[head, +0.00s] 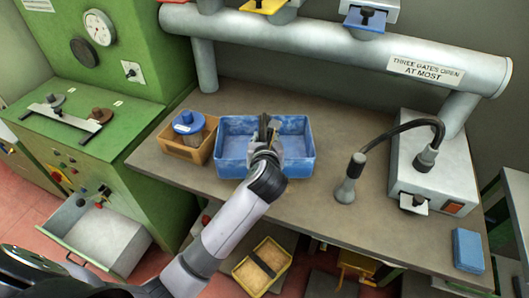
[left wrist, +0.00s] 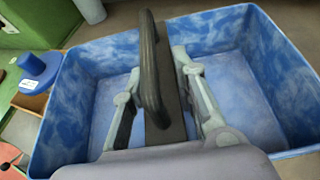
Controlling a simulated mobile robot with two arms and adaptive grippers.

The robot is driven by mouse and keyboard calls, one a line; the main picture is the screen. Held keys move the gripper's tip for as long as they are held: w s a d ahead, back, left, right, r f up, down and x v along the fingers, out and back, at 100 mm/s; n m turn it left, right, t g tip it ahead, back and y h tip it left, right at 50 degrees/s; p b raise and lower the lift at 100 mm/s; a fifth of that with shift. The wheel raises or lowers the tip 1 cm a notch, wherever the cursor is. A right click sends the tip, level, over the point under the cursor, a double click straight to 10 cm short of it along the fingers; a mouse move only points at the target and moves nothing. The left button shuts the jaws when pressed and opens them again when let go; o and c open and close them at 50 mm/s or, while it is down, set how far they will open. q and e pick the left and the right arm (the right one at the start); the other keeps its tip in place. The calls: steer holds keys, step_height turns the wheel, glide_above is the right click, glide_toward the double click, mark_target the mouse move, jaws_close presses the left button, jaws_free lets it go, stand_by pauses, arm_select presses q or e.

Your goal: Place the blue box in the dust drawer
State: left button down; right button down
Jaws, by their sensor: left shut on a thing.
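The blue box (head: 300,165), an open tray with a dark bar and handle (left wrist: 150,70) across its middle, is on the workbench at its centre. It fills most of the left wrist view (left wrist: 75,110). My left gripper (head: 266,140) reaches into the box from above, its two fingers on either side of the dark bar and shut on it. The box looks level and empty; I cannot tell whether it is slightly off the bench. The open grey drawer (head: 88,238), likely the dust drawer, sticks out of the green machine at lower left. My right gripper is out of view.
A lamp-like hose (head: 349,180), a white unit (head: 436,165) and a small blue block (head: 468,250) are to the right. A yellow tray (head: 243,273) sits below the bench (head: 330,225).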

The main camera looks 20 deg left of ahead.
arm_select(q)
steer(key=shift+f, duration=0.65)
step_height(320, 180, down, 4)
steer(key=shift+r, duration=0.2)
steer(key=shift+f, duration=0.25)
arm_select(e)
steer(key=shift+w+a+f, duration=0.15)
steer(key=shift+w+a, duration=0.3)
arm_select(q)
steer(key=c, duration=1.7)
jaws_free()
steer(key=o, duration=0.4)
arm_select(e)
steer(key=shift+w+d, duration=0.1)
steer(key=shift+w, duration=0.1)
